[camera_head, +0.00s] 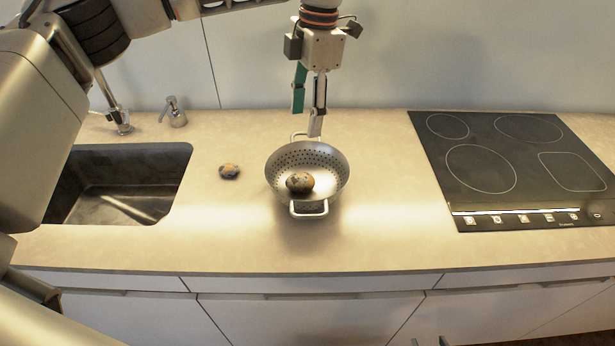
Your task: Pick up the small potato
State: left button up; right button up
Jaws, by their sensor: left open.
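Two dark, mottled potatoes are in the head view. The smaller potato (229,172) lies on the beige counter between the sink and the colander. A slightly larger potato (299,183) lies inside the metal colander (333,178). My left gripper (307,122) points down above the colander's back handle, with its two fingers apart and nothing between them. It is to the right of the smaller potato and behind it. What seem to be the tips of my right gripper (430,342) just show at the bottom edge; the rest is out of the picture.
A dark sink (182,160) is on the left, with a faucet (121,122) and soap dispenser (174,112) behind it. A black cooktop (520,160) is on the right. The counter (225,230) is clear around the smaller potato. A white wall rises behind.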

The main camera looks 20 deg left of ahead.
aim_at(228, 170)
jog(key=k, duration=1)
